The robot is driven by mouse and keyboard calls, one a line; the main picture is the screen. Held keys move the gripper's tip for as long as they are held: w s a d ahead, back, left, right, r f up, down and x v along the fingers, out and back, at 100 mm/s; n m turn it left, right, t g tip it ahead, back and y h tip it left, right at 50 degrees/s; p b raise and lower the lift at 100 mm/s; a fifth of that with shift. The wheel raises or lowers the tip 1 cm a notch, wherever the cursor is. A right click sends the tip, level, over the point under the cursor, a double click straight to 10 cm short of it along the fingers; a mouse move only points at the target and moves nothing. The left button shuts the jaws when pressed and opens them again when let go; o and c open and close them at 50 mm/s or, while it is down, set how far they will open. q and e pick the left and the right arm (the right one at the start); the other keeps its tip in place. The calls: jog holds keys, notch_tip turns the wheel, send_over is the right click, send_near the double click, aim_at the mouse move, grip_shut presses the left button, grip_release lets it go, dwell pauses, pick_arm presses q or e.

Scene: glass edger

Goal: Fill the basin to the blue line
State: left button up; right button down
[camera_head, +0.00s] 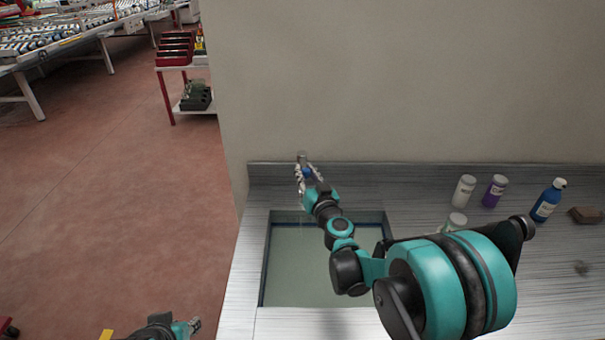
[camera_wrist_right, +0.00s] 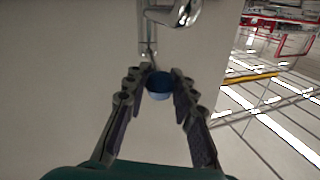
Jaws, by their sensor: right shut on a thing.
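The basin (camera_head: 266,245) is a rectangular sink set into the metal counter, with pale greenish water (camera_head: 295,270) inside. A dark blue line (camera_head: 264,275) shows along its wall; my arm hides part of the basin, and I cannot tell the exact gap between water and line. The chrome tap (camera_head: 301,157) stands behind the basin and shows in the right wrist view (camera_wrist_right: 172,14). My right gripper (camera_head: 307,171) is shut on the tap's blue knob (camera_wrist_right: 158,88), with a finger on each side. My left gripper (camera_head: 192,326) is low at the left, away from the counter; its jaw opening is unclear.
A white bottle (camera_head: 464,190), a purple bottle (camera_head: 494,191), a blue bottle (camera_head: 547,200) and a brown block (camera_head: 586,215) stand on the right of the counter. Another white container (camera_head: 456,221) is partly behind my arm. A wall (camera_head: 400,80) rises behind the counter.

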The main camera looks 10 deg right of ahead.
jog(key=w+d+n+g+y, duration=0.1)
jog(key=d+n+g+y, duration=0.4)
jog(key=y, duration=0.5)
jog(key=shift+w+d+n+y, duration=0.35)
jog(key=shift+d+n, duration=0.5)
jog(key=shift+n, duration=0.45)
jog(key=c, duration=1.2)
grip_release()
jog(key=shift+w, duration=0.1)
jog(key=v, duration=1.2)
jog(key=shift+d+r, duration=0.1)
